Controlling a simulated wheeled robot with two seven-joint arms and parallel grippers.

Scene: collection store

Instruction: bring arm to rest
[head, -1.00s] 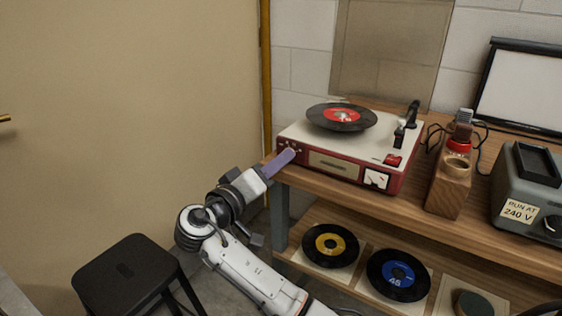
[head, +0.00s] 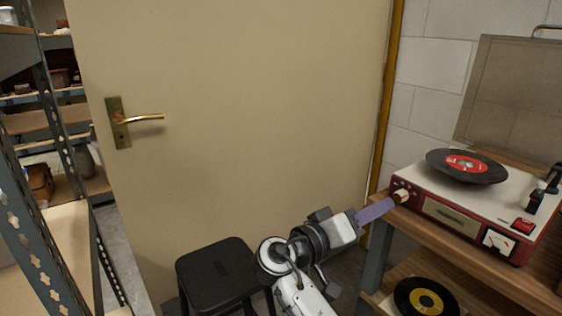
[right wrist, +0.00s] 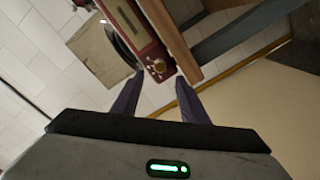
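The red and white record player (head: 455,214) stands on the wooden bench at the right of the head view. A black record with a red label (head: 467,166) lies on its turntable. The dark tone arm (head: 545,187) is at the player's right side, clear of the record and partly cut by the picture edge. My right gripper (head: 377,209) has purple fingers at the player's left front corner, close to a small knob (head: 401,196). In the right wrist view the fingers (right wrist: 158,92) are apart with nothing between them, the knob just beyond. My left gripper is out of view.
A beige door with a brass handle (head: 140,118) fills the middle. Metal shelving (head: 40,200) is at the left. A record with a yellow label (head: 426,298) lies on the bench's lower shelf.

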